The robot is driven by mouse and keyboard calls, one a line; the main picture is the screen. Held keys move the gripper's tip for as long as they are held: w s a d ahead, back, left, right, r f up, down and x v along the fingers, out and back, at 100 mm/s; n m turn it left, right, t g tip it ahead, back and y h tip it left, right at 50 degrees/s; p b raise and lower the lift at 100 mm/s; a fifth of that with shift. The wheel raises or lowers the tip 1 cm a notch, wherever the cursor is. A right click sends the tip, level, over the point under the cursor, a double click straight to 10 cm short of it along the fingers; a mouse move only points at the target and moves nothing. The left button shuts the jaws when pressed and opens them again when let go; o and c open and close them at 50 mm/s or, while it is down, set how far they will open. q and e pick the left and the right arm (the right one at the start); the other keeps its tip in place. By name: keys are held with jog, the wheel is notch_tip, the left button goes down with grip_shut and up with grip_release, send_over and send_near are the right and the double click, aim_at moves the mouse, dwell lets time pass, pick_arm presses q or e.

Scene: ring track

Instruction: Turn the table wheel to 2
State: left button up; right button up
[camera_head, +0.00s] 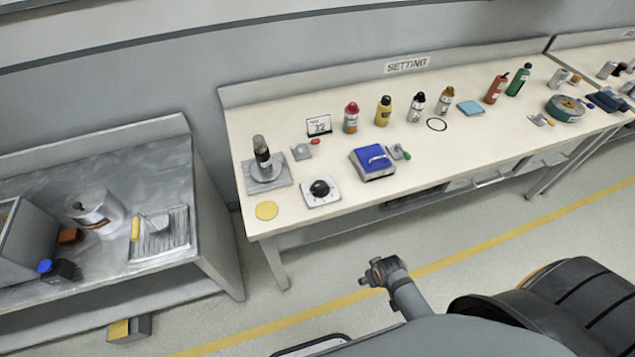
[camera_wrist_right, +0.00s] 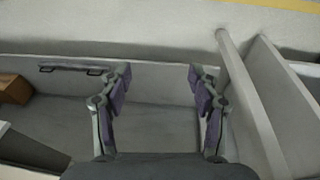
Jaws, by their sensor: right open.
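The table wheel appears to be the round black knob (camera_head: 320,187) on a square white dial plate (camera_head: 332,196), lying near the front left edge of the cream workbench. Its markings are too small to read. No gripper is near it. My right gripper (camera_wrist_right: 158,78) is open and empty in the right wrist view, with its two purple-padded fingers apart above grey surfaces. The wheel does not show in that view. A grey arm part of mine (camera_head: 388,274) stands in front of the workbench in the head view, clear of the wheel. My left gripper is not in view.
The workbench (camera_head: 245,140) carries a yellow disc (camera_head: 266,210), a grey stand (camera_head: 265,172), a blue-topped device (camera_head: 372,160) and several bottles. A grey bench (camera_head: 160,290) stands to the left. The floor with a yellow line (camera_head: 470,258) is clear before the workbench.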

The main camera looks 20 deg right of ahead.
jog(key=w+a+r+m, duration=0.1)
jog(key=w+r+m, duration=0.15)
jog(key=r, duration=0.55)
jog(key=w+a+r+m, duration=0.1)
jog(key=w+r, duration=0.3)
jog(key=r, duration=0.5)
notch_tip(320, 180, up, 10)
jog(key=m+g+y+p, duration=0.1)
jog(key=m+g, duration=0.2)
jog(key=m, duration=1.7)
send_over(320, 184)
notch_tip(320, 184, down, 10)
jog(key=shift+r+p, duration=0.2)
jog(key=shift+p, duration=0.25)
jog(key=c, duration=1.2)
